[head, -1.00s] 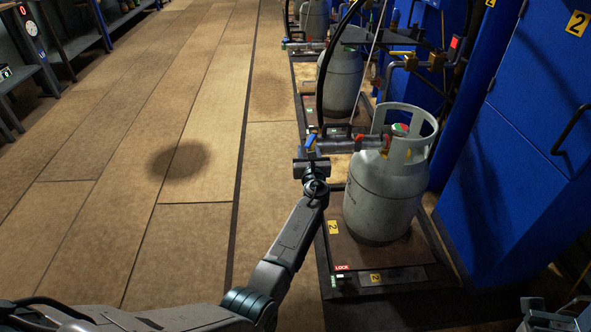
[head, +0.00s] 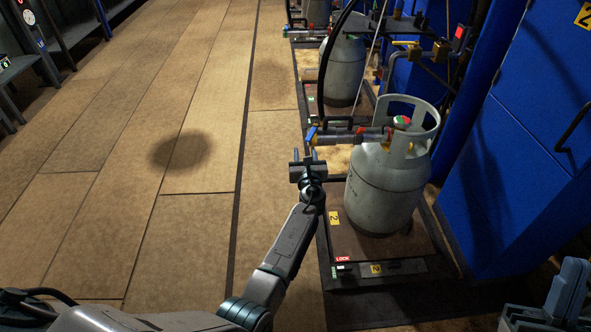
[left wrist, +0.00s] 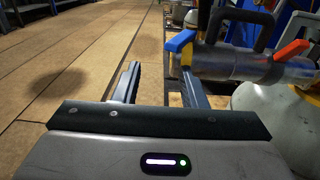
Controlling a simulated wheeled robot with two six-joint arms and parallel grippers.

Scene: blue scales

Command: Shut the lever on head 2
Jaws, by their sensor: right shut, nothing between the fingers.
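The filling head (head: 350,138) of scale 2 is a grey horizontal tube with a black handle, joined to the top of a grey gas cylinder (head: 385,190). Its blue lever (head: 311,134) is at the tube's left end; it also shows in the left wrist view (left wrist: 181,40), angled downward. My left gripper (head: 306,157) is open just below and in front of the lever. In the left wrist view the right finger overlaps the lever's lower part; I cannot tell whether they touch. My right gripper (head: 566,296) is shut and empty at the lower right, away from the cylinder.
The cylinder stands on a scale platform (head: 395,248) marked 2 with a red LOCK label. A red lever (left wrist: 292,49) is at the tube's cylinder end. Another cylinder (head: 342,72) stands behind. A blue cabinet (head: 525,150) blocks the right. The floor at left is clear.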

